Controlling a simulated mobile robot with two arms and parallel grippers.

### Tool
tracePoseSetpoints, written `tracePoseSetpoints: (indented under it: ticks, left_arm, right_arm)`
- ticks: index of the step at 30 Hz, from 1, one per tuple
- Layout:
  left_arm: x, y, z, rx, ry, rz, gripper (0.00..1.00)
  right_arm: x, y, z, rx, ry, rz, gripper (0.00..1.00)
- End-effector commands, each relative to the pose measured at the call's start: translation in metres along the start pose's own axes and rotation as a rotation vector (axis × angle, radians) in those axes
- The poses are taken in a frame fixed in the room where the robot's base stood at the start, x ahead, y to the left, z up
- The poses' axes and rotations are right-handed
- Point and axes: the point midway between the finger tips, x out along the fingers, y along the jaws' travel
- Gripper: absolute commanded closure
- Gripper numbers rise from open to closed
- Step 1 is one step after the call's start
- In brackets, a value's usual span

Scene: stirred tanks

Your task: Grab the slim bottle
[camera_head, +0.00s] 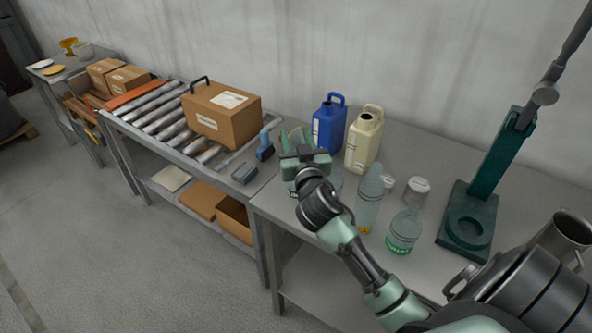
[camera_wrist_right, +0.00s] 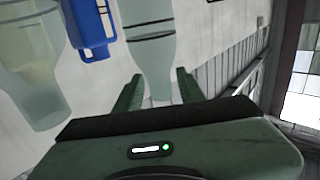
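My right gripper (camera_head: 296,134) is over the left end of the grey table, its two fingers apart. In the right wrist view, a clear bottle with dark bands (camera_wrist_right: 148,40) shows between and beyond the open fingers (camera_wrist_right: 159,76), its narrow neck toward the gripper. Gaps show beside the neck; I cannot tell whether anything touches. In the head view, a tall clear bottle (camera_head: 369,200) with a little orange at its base stands right of my wrist. Another clear bottle (camera_head: 336,184) is partly hidden by my wrist. I cannot tell which is the slim one. My left gripper is out of view.
A blue jug (camera_head: 328,125) and a cream jug (camera_head: 363,139) stand behind. A wider clear bottle with green at its base (camera_head: 404,231), a white-lidded jar (camera_head: 416,192) and a green stand (camera_head: 470,219) are to the right. A roller conveyor (camera_head: 165,121) adjoins on the left.

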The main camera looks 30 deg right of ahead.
Motion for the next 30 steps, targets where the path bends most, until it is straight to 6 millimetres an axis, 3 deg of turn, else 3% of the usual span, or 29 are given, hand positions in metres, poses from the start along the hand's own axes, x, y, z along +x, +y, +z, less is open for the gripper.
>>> tracePoseSetpoints:
  ticks: [1, 3, 4, 8, 19, 25, 30]
  left_arm:
    - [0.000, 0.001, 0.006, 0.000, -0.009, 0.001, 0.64]
    - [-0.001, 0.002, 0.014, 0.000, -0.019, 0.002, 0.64]
    - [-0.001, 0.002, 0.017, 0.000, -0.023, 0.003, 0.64]
    - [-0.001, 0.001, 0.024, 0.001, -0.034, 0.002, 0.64]
    - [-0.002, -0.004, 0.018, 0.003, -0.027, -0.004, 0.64]
    - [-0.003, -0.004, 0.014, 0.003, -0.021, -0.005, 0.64]
    - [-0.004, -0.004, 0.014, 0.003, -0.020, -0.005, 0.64]
  right_arm:
    - [0.000, 0.000, 0.000, 0.000, 0.000, 0.000, 0.78]
    - [0.000, 0.000, 0.000, 0.000, 0.000, 0.000, 0.98]
    - [0.000, 0.000, 0.000, 0.000, 0.000, 0.000, 1.00]
    - [0.000, 0.000, 0.000, 0.000, 0.000, 0.000, 1.00]
    - [0.000, 0.000, -0.009, 0.001, 0.003, 0.001, 1.00]
    - [0.000, 0.000, -0.041, 0.003, 0.007, -0.001, 1.00]
    - [0.000, 0.000, -0.088, 0.004, 0.011, 0.000, 1.00]
